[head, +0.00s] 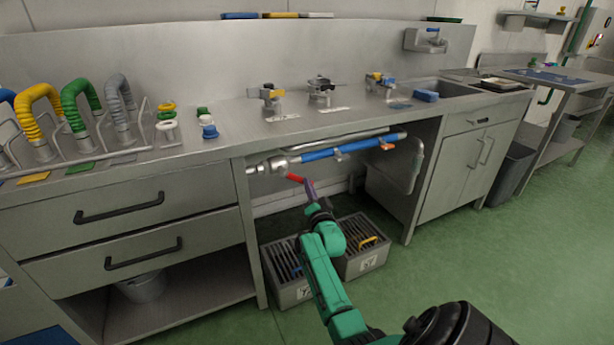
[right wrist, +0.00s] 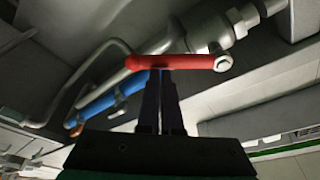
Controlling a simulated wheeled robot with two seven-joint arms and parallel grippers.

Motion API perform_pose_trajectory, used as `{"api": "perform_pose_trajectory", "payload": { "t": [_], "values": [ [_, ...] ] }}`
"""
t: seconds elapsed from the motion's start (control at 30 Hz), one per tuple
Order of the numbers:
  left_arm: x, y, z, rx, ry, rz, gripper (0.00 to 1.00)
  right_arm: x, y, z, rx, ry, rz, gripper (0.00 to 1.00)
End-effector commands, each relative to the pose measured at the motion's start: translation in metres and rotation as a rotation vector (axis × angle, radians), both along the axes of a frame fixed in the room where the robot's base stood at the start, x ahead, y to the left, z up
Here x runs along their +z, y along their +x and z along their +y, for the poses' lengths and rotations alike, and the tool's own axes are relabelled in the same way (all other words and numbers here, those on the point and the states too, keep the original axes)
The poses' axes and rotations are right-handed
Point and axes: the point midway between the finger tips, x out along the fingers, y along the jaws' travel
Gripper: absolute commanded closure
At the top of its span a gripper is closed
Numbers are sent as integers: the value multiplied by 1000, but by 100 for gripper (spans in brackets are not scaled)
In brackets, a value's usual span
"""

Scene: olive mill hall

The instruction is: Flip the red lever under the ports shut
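The red lever (head: 295,178) hangs from a metal valve (head: 279,164) on the pipe under the counter, angled down to the right in the head view. In the right wrist view the red lever (right wrist: 180,63) spans the middle, its right end at a round pivot bolt (right wrist: 222,63). My right gripper (head: 309,187) is at the lever's free end. In the right wrist view its dark fingers (right wrist: 164,78) stand close together, tips just below the lever's edge; contact is unclear. They look shut, with nothing seen between them. My left gripper is out of view.
A blue pipe (head: 330,151) runs right from the valve under the counter edge. Two slotted grey crates (head: 292,292) stand on the floor below. A drawer unit (head: 150,225) bounds the bay left, a cabinet (head: 462,180) right. Green floor is open in front.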

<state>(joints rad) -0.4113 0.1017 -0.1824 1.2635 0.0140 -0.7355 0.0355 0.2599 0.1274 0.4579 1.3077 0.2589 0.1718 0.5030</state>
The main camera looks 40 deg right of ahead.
Motion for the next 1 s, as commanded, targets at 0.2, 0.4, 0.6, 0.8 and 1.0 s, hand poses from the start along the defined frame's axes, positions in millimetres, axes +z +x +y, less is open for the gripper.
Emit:
{"api": "perform_pose_trajectory", "payload": {
  "t": [0.2,0.4,0.6,0.8,1.0],
  "values": [
    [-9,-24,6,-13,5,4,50,-9,5,11,3,197,-67,100],
    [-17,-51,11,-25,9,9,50,-18,8,22,3,376,-130,100],
    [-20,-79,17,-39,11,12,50,-26,13,34,4,546,-189,100],
    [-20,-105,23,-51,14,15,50,-30,17,45,6,683,-236,100],
    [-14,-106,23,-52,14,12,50,-33,19,51,5,771,-267,100]
  ]
}}
